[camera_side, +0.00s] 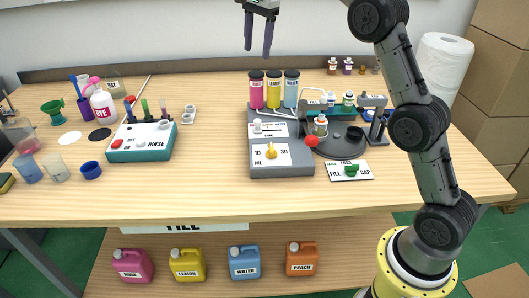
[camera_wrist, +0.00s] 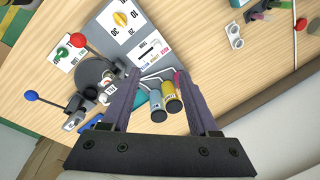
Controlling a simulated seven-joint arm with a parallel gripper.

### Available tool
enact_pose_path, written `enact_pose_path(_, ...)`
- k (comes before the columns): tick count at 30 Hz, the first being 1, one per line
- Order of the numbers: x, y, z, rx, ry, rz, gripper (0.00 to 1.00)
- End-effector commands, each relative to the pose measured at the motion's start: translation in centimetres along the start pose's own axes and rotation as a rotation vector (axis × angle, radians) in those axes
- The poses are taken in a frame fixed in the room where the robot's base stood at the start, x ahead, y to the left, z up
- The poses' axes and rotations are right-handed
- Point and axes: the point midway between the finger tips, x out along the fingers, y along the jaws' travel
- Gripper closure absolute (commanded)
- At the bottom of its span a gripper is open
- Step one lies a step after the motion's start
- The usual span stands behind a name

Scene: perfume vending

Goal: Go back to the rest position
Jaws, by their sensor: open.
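My gripper (camera_side: 258,50) is open and empty, high above the back of the table in the side view. Its two purple-grey fingers hang down, apart from everything on the table. In the wrist view my gripper (camera_wrist: 165,118) shows both fingers spread, with the filling station below between and beside them. The grey filling station (camera_side: 282,185) carries pink, yellow and blue tubes (camera_side: 274,92) at its back. A small bottle (camera_side: 320,126) stands on the dark round turntable (camera_side: 338,146) beside it.
The teal rinse box (camera_side: 142,142) is left of the station. Cups, a funnel and a white bottle (camera_side: 103,104) stand at far left. A fill/cap panel (camera_side: 349,170) is at front right, a paper roll (camera_side: 439,70) at back right. Coloured jugs (camera_side: 187,266) are on the lower shelf.

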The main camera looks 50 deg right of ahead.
Motion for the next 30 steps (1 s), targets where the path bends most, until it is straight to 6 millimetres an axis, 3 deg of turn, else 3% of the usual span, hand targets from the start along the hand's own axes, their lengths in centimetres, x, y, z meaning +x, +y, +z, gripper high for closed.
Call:
enact_pose_path(1, -2.3, 1.3, 0.8, -0.013, 0.003, -0.024, 0.39)
enact_pose_path(6, -7.3, 6.0, 3.0, -0.1, 0.012, -0.084, 0.39)
enact_pose_path(10, -9.8, 10.1, 4.5, -0.199, 0.023, -0.131, 0.39)
enact_pose_path(15, -11.3, 16.1, 6.2, -0.357, 0.044, -0.186, 0.39)
enact_pose_path(19, -11.1, 20.9, 7.4, -0.499, 0.066, -0.227, 0.39)
enact_pose_path(23, -9.6, 25.7, 8.3, -0.657, 0.095, -0.261, 0.39)
enact_pose_path(30, -3.6, 33.9, 9.6, -1.002, 0.162, -0.301, 0.39)
